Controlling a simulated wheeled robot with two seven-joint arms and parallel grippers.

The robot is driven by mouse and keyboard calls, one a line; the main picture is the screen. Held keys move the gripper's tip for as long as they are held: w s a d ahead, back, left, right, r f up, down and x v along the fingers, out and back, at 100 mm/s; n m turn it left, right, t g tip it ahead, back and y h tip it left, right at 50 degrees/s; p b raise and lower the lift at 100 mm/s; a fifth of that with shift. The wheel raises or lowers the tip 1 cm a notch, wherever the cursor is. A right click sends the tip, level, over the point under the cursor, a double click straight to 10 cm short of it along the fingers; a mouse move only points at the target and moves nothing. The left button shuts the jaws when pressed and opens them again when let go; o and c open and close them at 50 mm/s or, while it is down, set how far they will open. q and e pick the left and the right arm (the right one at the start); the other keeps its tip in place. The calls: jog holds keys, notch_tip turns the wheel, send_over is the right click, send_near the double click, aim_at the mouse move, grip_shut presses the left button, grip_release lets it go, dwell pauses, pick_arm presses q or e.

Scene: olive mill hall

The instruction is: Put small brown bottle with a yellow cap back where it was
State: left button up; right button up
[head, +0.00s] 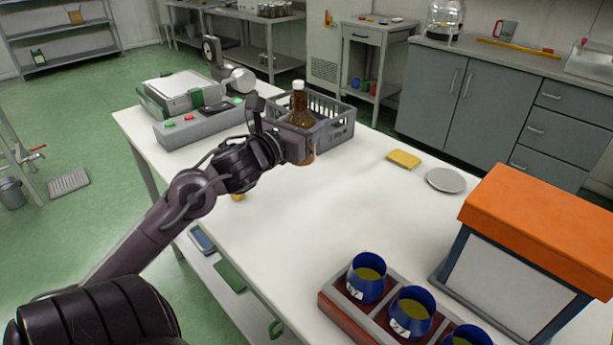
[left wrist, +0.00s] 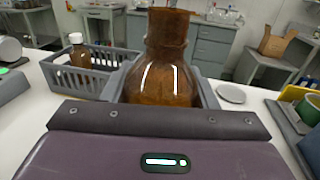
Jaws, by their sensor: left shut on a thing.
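My left gripper (head: 296,146) is shut on a brown glass bottle, whose lower end (head: 307,158) shows below the jaws. In the left wrist view the held bottle (left wrist: 162,82) is upright, with broad shoulders and a brown neck; no yellow cap shows there. I cannot tell whether its base touches the table. A grey slatted crate (head: 341,132) stands just behind it; the crate is also in the left wrist view (left wrist: 106,88). A white-capped brown bottle (left wrist: 77,55) stands in the crate. My right gripper is out of view.
On the white table (head: 345,205) are a grey-green device (head: 185,125) at left, a yellow block (head: 404,158), and a round grey plate (head: 446,180). Blue cups (head: 367,285) in a tray and an orange-topped box (head: 540,225) stand at right. The middle is clear.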

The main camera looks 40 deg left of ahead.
pick_arm(q)
notch_tip(320, 180, down, 7)
jog(key=shift+r+b, duration=0.15)
jog(key=shift+b, duration=0.2)
jog(key=shift+f, duration=2.55)
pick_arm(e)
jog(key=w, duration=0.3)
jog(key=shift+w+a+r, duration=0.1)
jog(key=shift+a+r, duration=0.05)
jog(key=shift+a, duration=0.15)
pick_arm(q)
jog(key=shift+b, duration=0.3)
jog(key=o, duration=0.8)
jog(key=shift+f, duration=0.15)
jog(key=o, duration=0.4)
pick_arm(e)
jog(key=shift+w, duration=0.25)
pick_arm(q)
jog(key=shift+o, duration=0.2)
jog(key=shift+r, duration=0.2)
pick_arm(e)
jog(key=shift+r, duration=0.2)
